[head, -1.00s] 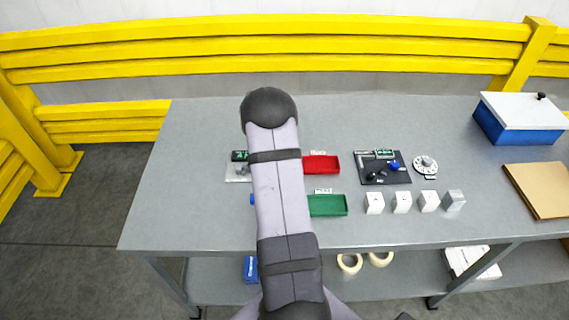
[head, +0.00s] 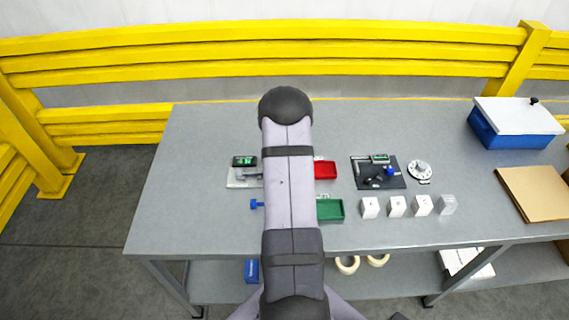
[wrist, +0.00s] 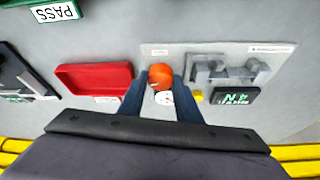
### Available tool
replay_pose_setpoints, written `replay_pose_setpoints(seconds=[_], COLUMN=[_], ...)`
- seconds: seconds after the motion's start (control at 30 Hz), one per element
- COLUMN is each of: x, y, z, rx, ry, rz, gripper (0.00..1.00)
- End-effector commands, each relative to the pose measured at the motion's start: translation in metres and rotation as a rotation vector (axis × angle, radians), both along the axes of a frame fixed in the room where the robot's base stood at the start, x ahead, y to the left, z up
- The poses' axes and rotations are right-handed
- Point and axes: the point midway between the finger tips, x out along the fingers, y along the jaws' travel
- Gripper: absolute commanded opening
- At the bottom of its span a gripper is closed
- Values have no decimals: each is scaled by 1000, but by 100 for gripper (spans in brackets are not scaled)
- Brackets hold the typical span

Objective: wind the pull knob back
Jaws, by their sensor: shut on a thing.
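In the wrist view an orange round knob (wrist: 160,74), which I take to be the pull knob, sits at the edge of a light grey test plate (wrist: 222,55). My gripper (wrist: 161,84) has its two dark blue fingers on either side of the knob and is shut on it. A white disc with small dark marks (wrist: 165,98) shows between the fingers. Beside it the plate carries a grey fixture (wrist: 225,73) and a small black display with green characters (wrist: 235,97). In the head view my arm hides the gripper and knob; the plate (head: 240,183) shows partly.
A red tray (wrist: 92,76) lies close beside the gripper. A green tray (head: 331,209), a black plate with knobs (head: 378,173), a round dial (head: 420,170) and several white blocks (head: 397,206) stand to the right. A blue-headed piece (head: 256,204) lies left of my arm.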

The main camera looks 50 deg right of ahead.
Motion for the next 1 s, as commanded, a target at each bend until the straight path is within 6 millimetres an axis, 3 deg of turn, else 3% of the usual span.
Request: replay_pose_setpoints(seconds=[0.73,0.77,0.8,0.83,1.0], x=[0,0,0,0,0], y=[-1,-1,-1,-1,0], z=[0,0,0,0,0], rx=[-1,-1,-1,-1,0], ry=[-1,-1,-1,-1,0], rz=[58,57,57,57,57], gripper=[8,35,45,49,49])
